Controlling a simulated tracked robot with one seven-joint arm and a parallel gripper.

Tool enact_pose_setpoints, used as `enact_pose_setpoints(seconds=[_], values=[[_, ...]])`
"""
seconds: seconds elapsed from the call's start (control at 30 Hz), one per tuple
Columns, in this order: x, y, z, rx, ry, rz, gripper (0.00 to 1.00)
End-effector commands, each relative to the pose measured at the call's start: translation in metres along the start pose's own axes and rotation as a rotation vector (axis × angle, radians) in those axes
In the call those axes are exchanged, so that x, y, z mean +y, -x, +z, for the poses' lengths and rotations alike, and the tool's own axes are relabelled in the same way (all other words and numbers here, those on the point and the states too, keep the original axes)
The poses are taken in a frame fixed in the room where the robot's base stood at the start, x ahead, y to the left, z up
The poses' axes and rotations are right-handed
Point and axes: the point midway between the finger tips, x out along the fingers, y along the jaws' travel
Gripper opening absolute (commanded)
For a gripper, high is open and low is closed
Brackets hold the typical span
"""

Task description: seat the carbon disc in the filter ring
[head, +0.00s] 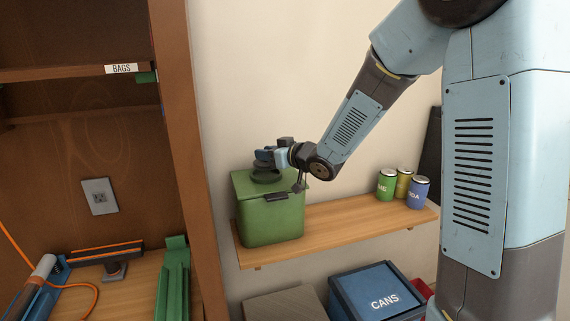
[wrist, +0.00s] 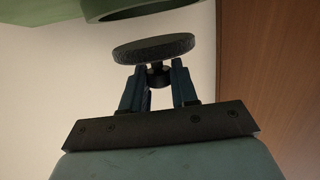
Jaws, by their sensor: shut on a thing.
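The carbon disc (wrist: 152,48) is dark, round and flat, with a small knob (wrist: 158,76) on the side facing me in the wrist view. My gripper (wrist: 157,80) is shut on this knob, with one dark blue finger on each side. In the head view my gripper (head: 264,155) is over the top of a green box (head: 272,217), and a dark round shape (head: 265,178) shows just under it. A green rounded rim (wrist: 150,10), perhaps the filter ring, is cut off at the top of the wrist view.
The green box stands at the left end of a wooden wall shelf (head: 340,217). Several cans (head: 403,186) stand at its right end; the middle is bare. A brown cabinet side (head: 190,150) rises close left of the box. A blue CANS bin (head: 375,292) is below.

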Motion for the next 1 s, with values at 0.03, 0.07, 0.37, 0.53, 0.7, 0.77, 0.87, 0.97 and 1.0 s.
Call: enact_pose_setpoints(seconds=[0.03, 0.07, 0.37, 0.53, 0.7, 0.77, 0.87, 0.97, 1.0], values=[[0.001, -0.003, 0.004, -0.002, -0.002, -0.001, 0.00], [0.001, -0.004, 0.007, -0.003, -0.003, -0.001, 0.00], [0.001, -0.009, 0.034, -0.003, -0.003, 0.000, 0.00], [0.000, -0.009, 0.035, -0.007, -0.004, -0.001, 0.33], [0.000, -0.009, 0.034, -0.005, -0.003, -0.001, 0.49], [0.000, -0.009, 0.034, -0.004, -0.002, -0.001, 0.54], [0.000, -0.009, 0.033, -0.003, -0.002, -0.001, 0.54], [0.000, -0.009, 0.033, -0.003, -0.002, -0.001, 0.54], [0.000, -0.009, 0.033, -0.002, -0.001, -0.001, 0.54]])
